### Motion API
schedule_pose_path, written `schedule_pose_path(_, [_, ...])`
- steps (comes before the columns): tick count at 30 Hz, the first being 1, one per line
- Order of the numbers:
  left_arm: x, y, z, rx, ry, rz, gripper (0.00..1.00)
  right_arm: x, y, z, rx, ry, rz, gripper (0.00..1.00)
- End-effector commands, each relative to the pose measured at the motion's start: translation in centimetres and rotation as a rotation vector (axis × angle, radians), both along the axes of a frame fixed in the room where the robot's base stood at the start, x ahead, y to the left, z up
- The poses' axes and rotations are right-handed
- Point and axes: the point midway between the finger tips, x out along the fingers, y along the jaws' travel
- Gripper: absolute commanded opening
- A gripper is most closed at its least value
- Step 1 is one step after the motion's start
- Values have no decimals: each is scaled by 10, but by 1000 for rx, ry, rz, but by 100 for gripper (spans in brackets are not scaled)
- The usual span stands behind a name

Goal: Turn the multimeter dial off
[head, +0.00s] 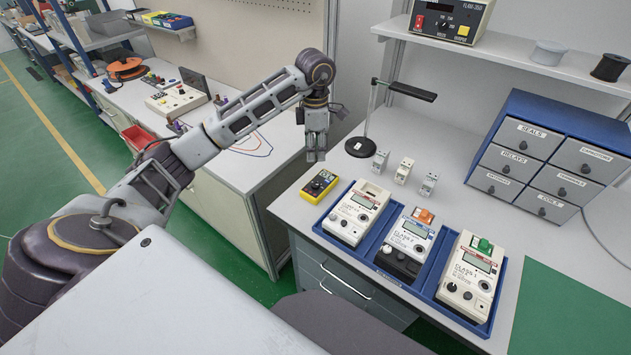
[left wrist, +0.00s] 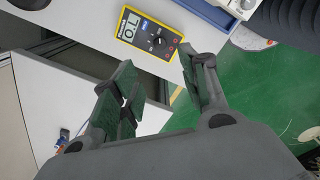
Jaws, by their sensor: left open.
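The yellow multimeter (head: 319,186) lies on the white bench, left of the blue tray. In the left wrist view the multimeter (left wrist: 149,35) shows a lit display that appears to read "O.L". Its round dark dial (left wrist: 157,42) sits below the display. My left gripper (head: 316,155) hangs above the bench just behind the multimeter, pointing down. In the left wrist view the left gripper (left wrist: 160,90) has its fingers apart with nothing between them, and the multimeter lies beyond the fingertips. My right gripper is not in view.
A blue tray (head: 377,269) holds three meters right of the multimeter. Several small grey modules (head: 404,171) and a black-based stand (head: 360,147) are behind. A blue drawer cabinet (head: 550,150) stands at the right. A green mat (head: 570,310) is clear at front right.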

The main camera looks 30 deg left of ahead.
Motion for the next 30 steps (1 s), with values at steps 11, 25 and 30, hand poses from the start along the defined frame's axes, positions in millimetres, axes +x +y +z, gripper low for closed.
schedule_pose_path(11, [0,-1,-13,-1,0,0,44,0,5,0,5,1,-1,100])
schedule_pose_path(25, [-1,-1,-63,-3,3,0,44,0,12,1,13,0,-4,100])
schedule_pose_path(30, [-1,-1,-83,-3,2,-1,44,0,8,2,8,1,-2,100])
